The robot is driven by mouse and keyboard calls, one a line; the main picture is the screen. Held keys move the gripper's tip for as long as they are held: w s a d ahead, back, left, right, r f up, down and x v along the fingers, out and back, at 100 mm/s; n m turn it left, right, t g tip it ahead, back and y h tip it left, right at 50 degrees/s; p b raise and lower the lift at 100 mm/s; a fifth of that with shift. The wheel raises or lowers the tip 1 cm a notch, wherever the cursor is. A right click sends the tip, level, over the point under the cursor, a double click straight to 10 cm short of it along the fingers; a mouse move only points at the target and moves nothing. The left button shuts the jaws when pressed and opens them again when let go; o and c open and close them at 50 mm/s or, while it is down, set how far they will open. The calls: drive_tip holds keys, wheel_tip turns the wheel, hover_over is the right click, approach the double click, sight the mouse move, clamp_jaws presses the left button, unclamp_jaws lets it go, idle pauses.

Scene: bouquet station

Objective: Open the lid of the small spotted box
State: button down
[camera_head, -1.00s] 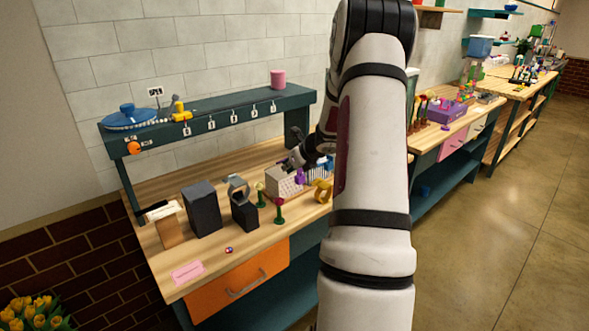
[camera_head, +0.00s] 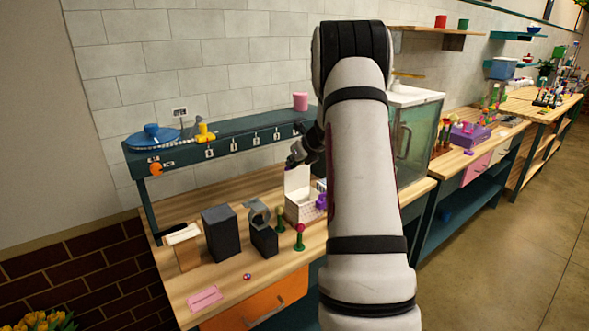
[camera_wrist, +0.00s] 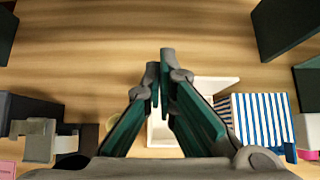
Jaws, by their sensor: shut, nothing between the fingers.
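The small spotted box (camera_head: 297,211) stands on the wooden worktop, left of my arm. Its pale lid (camera_head: 297,179) is raised and stands roughly upright at the back of the box. My gripper (camera_head: 293,161) is just above the lid's upper edge, shut and empty. I cannot tell from the head view whether it touches the lid. In the wrist view, my gripper's fingertips (camera_wrist: 160,75) are together over the worktop. The box's pale inside (camera_wrist: 160,132) shows partly behind the fingers, and the lid (camera_wrist: 222,84) shows beside them; the fingers hide much of both.
A purple object (camera_head: 321,201) sits against the box's right side. A red-topped green stand (camera_head: 300,237) and a dark block (camera_head: 264,240) are in front. A blue-striped object (camera_wrist: 262,120) lies right of the box in the wrist view. A teal shelf (camera_head: 235,138) runs behind.

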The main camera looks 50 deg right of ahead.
drive_tip(key=shift+w+d+f+g+y+b, duration=0.15)
drive_tip(key=shift+w+d+g+b, duration=0.1)
drive_tip(key=shift+w+g+b, duration=0.65)
drive_tip(key=shift+w+d+g+y+b, duration=0.2)
drive_tip(key=shift+w+g+b, duration=0.4)
drive_tip(key=shift+w+b, duration=0.5)
drive_tip(key=shift+w+d, duration=0.1)
drive_tip(key=shift+r, duration=0.25)
drive_tip(key=v, duration=1.3)
drive_tip(key=shift+w+r, duration=0.2)
drive_tip(key=shift+w, duration=0.15)
